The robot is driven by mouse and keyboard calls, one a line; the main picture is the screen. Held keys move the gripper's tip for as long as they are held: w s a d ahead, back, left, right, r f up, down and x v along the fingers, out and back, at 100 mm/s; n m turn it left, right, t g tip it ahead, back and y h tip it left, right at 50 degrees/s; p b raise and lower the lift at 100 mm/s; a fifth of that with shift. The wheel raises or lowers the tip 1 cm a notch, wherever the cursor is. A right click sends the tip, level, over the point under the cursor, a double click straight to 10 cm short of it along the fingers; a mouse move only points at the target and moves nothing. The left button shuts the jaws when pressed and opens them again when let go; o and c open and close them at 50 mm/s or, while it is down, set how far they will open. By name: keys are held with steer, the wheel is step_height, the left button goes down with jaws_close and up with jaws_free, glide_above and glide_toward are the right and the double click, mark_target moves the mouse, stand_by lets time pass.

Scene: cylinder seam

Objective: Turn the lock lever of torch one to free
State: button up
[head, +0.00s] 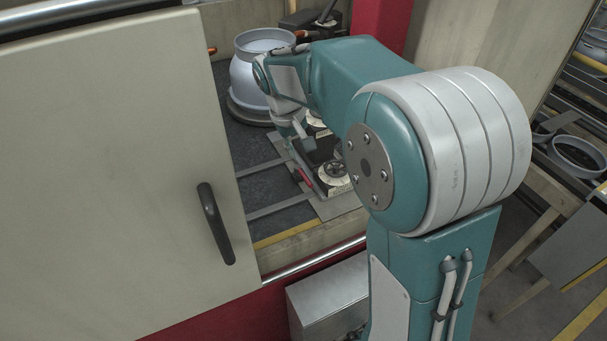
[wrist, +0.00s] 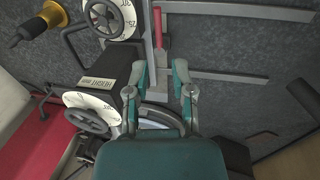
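A lever with a red grip (wrist: 162,32) shows in the wrist view, just ahead of my gripper (wrist: 166,66). My gripper's teal fingers are apart, with nothing visibly held between them. I cannot tell whether they touch the lever. A torch-like part with a brass tip (wrist: 30,32) is at the upper left of the wrist view. No torch number is readable.
A dark block marked HEIGHT (wrist: 101,84) and white dials with black handwheels (wrist: 110,18) stand left of my gripper. A grey cylinder (head: 262,70) stands behind on the bench. A large beige door (head: 110,150) with a black handle fills the left.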

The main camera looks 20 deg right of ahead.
mark_target(306, 179)
steer(key=f, duration=0.3)
steer(key=w+d+f, duration=0.1)
steer(key=f, duration=0.3)
steer(key=d+f, duration=0.1)
steer(key=f, duration=0.3)
steer(key=shift+w+d+f, duration=0.1)
steer(key=shift+w+f, duration=0.1)
steer(key=shift+f, duration=0.05)
jaws_close()
